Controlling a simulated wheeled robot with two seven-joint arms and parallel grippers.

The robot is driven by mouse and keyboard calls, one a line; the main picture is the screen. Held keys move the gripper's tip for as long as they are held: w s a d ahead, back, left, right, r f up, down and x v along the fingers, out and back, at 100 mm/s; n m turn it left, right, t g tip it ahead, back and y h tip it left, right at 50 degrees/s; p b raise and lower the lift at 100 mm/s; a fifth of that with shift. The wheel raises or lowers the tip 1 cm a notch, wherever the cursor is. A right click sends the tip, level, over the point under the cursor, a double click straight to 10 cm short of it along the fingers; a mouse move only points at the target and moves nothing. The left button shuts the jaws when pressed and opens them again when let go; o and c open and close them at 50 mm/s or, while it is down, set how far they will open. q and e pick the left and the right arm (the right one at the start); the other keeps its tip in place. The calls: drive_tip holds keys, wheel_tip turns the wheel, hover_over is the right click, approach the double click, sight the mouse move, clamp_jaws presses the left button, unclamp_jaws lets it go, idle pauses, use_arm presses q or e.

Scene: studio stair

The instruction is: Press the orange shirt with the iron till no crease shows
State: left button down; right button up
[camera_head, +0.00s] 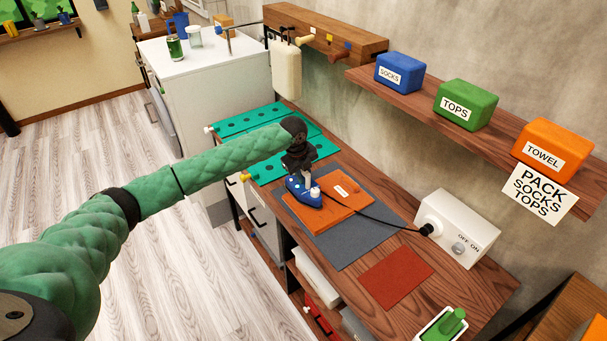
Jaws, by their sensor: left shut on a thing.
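The orange shirt (332,217) lies flat on a dark grey mat (362,243) on the wooden table. A small pale mark shows on it near its far right side; creases are too small to tell. The blue iron (304,191) stands on the shirt's left part, with a dark cord running right to a white box. My left gripper (303,178) comes down from above and is shut on the iron; its fingers are mostly hidden. My right gripper is not in view.
The white switch box (457,228) marked OFF and ON stands at the table's back. A red-brown cloth (396,278) lies right of the mat. Labelled boxes sit on the wall shelf (440,105). A green board (245,122) lies left.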

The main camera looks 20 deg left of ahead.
use_arm(q)
drive_tip(key=shift+f, duration=0.1)
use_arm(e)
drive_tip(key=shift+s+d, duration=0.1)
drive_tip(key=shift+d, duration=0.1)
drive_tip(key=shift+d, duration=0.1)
